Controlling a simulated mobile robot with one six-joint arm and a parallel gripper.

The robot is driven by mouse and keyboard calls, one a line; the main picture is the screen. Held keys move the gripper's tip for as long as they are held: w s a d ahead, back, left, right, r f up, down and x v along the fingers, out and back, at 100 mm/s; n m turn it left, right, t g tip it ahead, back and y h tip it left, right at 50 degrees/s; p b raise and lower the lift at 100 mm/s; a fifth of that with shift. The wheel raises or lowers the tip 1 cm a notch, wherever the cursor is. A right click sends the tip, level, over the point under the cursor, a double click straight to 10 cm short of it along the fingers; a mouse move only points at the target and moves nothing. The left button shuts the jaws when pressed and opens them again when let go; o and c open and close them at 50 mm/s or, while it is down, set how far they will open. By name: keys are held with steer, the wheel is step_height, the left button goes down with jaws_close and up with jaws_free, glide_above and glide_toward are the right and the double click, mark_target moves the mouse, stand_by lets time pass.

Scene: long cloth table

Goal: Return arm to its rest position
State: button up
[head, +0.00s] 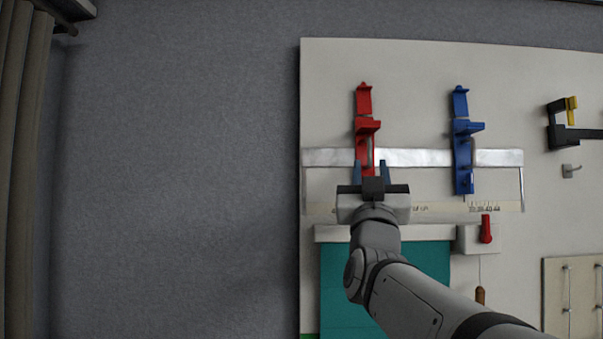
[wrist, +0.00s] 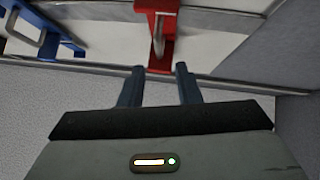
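My gripper (head: 371,172) is raised in front of the white board, just below a red clamp-like holder (head: 366,130). In the wrist view my gripper (wrist: 159,82) has its two dark blue fingers spread apart with nothing between them. The red holder (wrist: 160,25) shows beyond the fingertips. Whether the fingers touch it cannot be told. My arm reaches up from the lower right in the head view and hides part of the board.
A blue holder (head: 463,140) sits right of the red one along a silvery strip (head: 415,158). A red switch (head: 486,229), a teal panel (head: 430,265) and a black-yellow bracket (head: 560,130) are on the board. The grey wall (head: 180,170) at left is bare.

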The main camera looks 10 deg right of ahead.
stand_by(0.3)
steer(key=w+a+f+n+g+y, duration=0.1)
steer(key=f+y, duration=0.1)
steer(key=f, duration=0.1)
steer(key=w+a+f+n+g+y, duration=0.1)
steer(key=f+y, duration=0.1)
steer(key=f, duration=0.1)
steer(key=w+f+n+y, duration=0.1)
steer(key=f, duration=0.3)
steer(key=shift+a+g+y, duration=0.4)
steer(key=s+a+f+n+g+y, duration=0.1)
steer(key=a+f+g+y, duration=0.15)
steer(key=f, duration=0.55)
steer(key=s+a+f+n+g+y, duration=0.1)
steer(key=f+g, duration=0.3)
steer(key=f, duration=0.5)
steer(key=s+a+f+g, duration=0.1)
steer(key=s+f+g, duration=0.5)
steer(key=s+f, duration=0.4)
steer(key=s+a+f+g, duration=0.2)
steer(key=s+f+g, duration=0.4)
steer(key=s+f, duration=0.4)
step_height(320, 180, down, 5)
steer(key=shift+s+f+m+y, duration=0.1)
steer(key=shift+s+m+y, duration=0.2)
steer(key=shift+y, duration=0.15)
